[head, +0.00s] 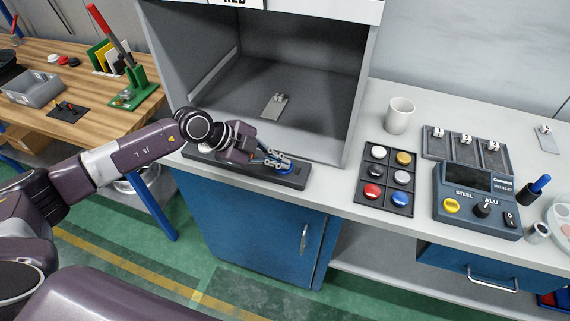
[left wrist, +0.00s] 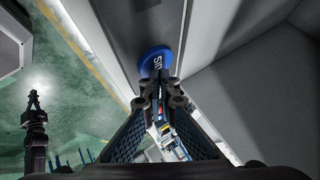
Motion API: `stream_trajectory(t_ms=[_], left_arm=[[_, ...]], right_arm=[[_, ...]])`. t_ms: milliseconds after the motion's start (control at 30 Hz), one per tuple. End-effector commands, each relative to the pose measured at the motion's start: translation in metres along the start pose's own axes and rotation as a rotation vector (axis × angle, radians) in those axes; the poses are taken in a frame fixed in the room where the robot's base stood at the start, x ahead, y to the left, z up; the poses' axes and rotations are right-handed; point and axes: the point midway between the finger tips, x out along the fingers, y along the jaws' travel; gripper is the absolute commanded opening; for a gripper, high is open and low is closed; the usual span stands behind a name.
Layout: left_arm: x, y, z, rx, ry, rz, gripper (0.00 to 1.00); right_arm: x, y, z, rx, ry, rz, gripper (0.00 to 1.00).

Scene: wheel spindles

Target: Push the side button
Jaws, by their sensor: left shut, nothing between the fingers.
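A round blue button (left wrist: 156,62) with white letters, partly hidden, shows just beyond my fingertips in the left wrist view. In the head view its blue edge (head: 287,168) shows beside my left gripper, on a long dark panel (head: 292,181) along the counter's front edge. My left gripper (head: 283,163) is shut and empty, and reaches over the panel from the left. In the left wrist view its fingertips (left wrist: 160,92) are at the near rim of the button. I cannot tell whether they touch it. What looks like my right gripper (left wrist: 36,101) is small at the left.
An open grey box (head: 318,85) stands behind the panel, with a small metal part (head: 275,105) inside. To the right are a white mug (head: 400,115), a tray of coloured buttons (head: 386,179) and a blue-grey control box (head: 478,200). The counter between is clear.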

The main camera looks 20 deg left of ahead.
Motion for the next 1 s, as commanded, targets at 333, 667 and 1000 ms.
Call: stream_trajectory(t_ms=[333,667,1000], left_arm=[[0.0000,0.0000,0.0000,0.000,0.000,0.000,0.00],[0.0058,0.0049,0.0047,-0.002,-0.001,0.001,0.00],[0.0067,0.0063,0.0055,-0.001,-0.002,0.004,0.00]], right_arm=[[0.0000,-0.0007,0.0001,-0.001,0.000,-0.001,0.00],[-0.0016,-0.0025,-0.0004,0.000,0.000,-0.003,0.00],[-0.0017,-0.0033,-0.0005,0.000,0.000,-0.004,0.00]])
